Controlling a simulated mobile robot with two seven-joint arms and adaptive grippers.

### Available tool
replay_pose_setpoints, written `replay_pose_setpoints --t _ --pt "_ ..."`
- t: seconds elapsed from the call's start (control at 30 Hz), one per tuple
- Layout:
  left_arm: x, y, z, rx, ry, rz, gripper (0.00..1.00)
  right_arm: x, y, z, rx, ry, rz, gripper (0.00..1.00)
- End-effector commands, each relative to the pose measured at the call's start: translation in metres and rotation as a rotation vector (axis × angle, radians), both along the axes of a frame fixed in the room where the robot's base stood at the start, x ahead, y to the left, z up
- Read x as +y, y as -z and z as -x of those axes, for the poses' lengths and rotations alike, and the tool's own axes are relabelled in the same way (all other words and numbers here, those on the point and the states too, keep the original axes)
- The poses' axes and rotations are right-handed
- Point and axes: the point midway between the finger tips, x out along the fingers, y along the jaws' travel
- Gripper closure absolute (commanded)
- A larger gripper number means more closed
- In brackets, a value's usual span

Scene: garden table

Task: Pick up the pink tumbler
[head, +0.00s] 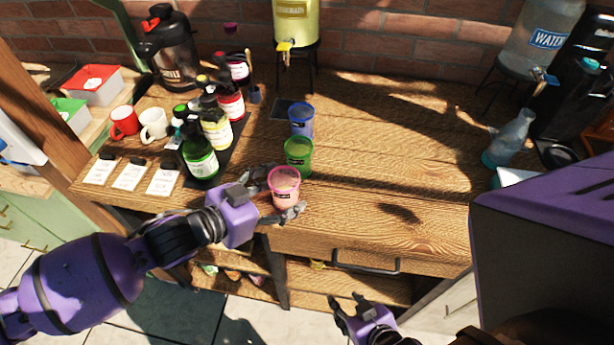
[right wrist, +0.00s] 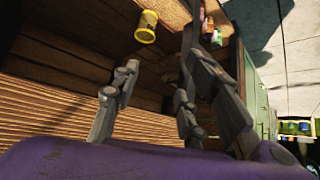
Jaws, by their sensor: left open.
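The pink tumbler (head: 284,188) stands upright near the front edge of the wooden table in the head view. My left gripper (head: 284,196) is open, with its fingers on either side of the pink tumbler; whether they touch it I cannot tell. My right gripper (head: 353,306) is below the table front, away from the tumbler. In the right wrist view its fingers (right wrist: 165,95) are spread apart with nothing between them.
A green tumbler (head: 299,154) and a blue tumbler (head: 301,120) stand in a row behind the pink one. Several bottles (head: 200,158) stand to the left on a dark mat. The wooden table (head: 390,165) is mostly clear to the right. A drawer handle (head: 366,265) juts from its front.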

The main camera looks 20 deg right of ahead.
Motion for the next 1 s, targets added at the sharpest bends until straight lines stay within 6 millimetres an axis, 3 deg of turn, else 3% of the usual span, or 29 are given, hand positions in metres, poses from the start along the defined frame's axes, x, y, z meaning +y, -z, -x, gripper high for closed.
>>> replay_pose_setpoints --t 0.17,0.57,1.0 --pt "0.0002 0.0 -0.0001 0.0 0.0 0.0 0.29 0.0006 0.0007 -0.0001 0.001 -0.001 0.0 0.6" --pt "0.0004 -0.0003 -0.0002 0.0 0.0 0.0 0.79 0.0019 0.0007 -0.0002 0.001 0.001 -0.003 0.6" --pt "0.0003 -0.005 -0.0004 -0.002 0.0 0.002 0.8 0.0025 0.0012 0.0028 0.005 0.005 -0.006 0.6"
